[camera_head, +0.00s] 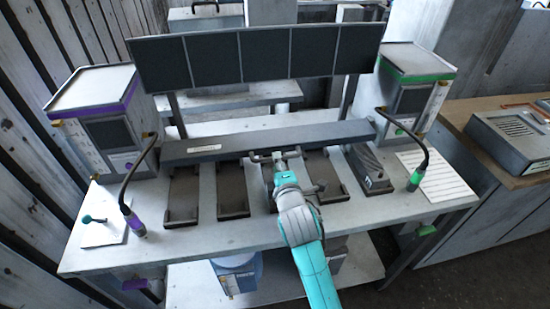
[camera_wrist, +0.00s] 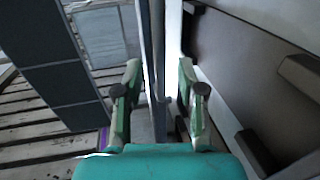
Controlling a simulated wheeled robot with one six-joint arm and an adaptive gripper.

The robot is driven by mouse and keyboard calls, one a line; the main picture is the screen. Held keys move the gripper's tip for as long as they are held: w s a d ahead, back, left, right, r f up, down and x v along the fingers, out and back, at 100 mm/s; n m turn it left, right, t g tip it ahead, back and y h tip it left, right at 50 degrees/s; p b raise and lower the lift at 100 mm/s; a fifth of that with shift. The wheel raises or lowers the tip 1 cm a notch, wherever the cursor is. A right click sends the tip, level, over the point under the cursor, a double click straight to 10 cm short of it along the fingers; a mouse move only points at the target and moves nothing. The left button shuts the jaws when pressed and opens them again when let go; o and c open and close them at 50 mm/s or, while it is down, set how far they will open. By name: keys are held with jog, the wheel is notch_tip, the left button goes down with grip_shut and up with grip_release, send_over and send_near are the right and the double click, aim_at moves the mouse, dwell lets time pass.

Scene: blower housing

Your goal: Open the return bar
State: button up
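The likely return bar is a thin dark handle (camera_head: 262,156) in front of the long grey housing, at the head of the middle dark trays. My gripper (camera_head: 281,158) is at this handle, reaching in from the front. In the wrist view, my gripper (camera_wrist: 158,95) has its two green fingers spread apart. A narrow grey bar (camera_wrist: 157,45) runs up the picture between or just beyond them, with gaps seen on both sides. Whether a finger touches it I cannot tell. My arm hides part of the trays.
The long grey housing (camera_head: 205,149) spans the table's back, below a row of dark panels (camera_head: 262,56). Boxes with purple (camera_head: 98,105) and green (camera_head: 416,75) trim stand at either side. Curved hoses reach down near both table ends. Dark trays (camera_head: 232,190) lie beside my arm.

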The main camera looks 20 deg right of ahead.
aim_at(273, 146)
jog(key=shift+x, duration=1.9)
grip_shut()
